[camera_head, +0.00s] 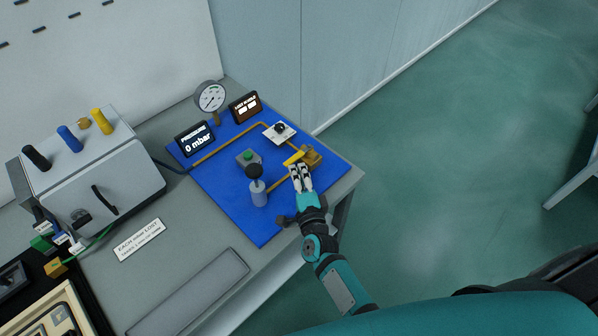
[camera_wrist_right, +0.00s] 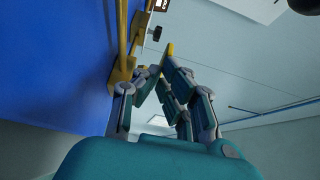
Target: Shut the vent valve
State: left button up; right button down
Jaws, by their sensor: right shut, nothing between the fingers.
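The vent valve appears to be the brass valve (camera_head: 313,157) with a yellow lever (camera_head: 293,158) at the right side of the blue panel. The lever points left and slightly down from the brass body in the head view. My right gripper (camera_head: 299,168) is shut and empty, its fingertips right by the lever; I cannot tell whether they touch it. In the right wrist view, the yellow lever (camera_wrist_right: 170,49) shows just beyond the fingertips (camera_wrist_right: 162,70), and the brass body (camera_wrist_right: 121,72) stands to their left. My left gripper is not in view.
A grey case (camera_head: 95,180) stands left.

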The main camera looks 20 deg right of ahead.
jog(key=s+a, duration=0.1)
jog(key=s, duration=1.1)
jog(key=a+n+g+y, duration=0.1)
jog(key=n, duration=0.1)
jog(key=a+n+g+y, duration=0.1)
jog(key=n+y, duration=0.1)
jog(key=n, duration=0.1)
jog(key=a+n+g+y, duration=0.1)
jog(key=n+y, duration=0.1)
jog(key=n, duration=0.1)
jog(key=shift+s+a+r, duration=0.1)
jog(key=shift+a+r, duration=0.1)
jog(key=shift+a, duration=0.05)
jog(key=s+d+n+g+h, duration=0.2)
jog(key=s+d+n+g, duration=0.2)
jog(key=s+n+g, duration=0.3)
jog(key=s+d+n+g+h, duration=0.1)
jog(key=s+d+n+g, duration=0.4)
jog(key=s, duration=0.4)
notch_tip(320, 180, down, 25)
jog(key=s+n, duration=0.1)
jog(key=s, duration=0.1)
jog(key=s+d+f+g, duration=0.2)
jog(key=s+f, duration=1.4)
jog(key=shift+s+d+f, duration=0.35)
jog(key=shift+s+f, duration=0.05)
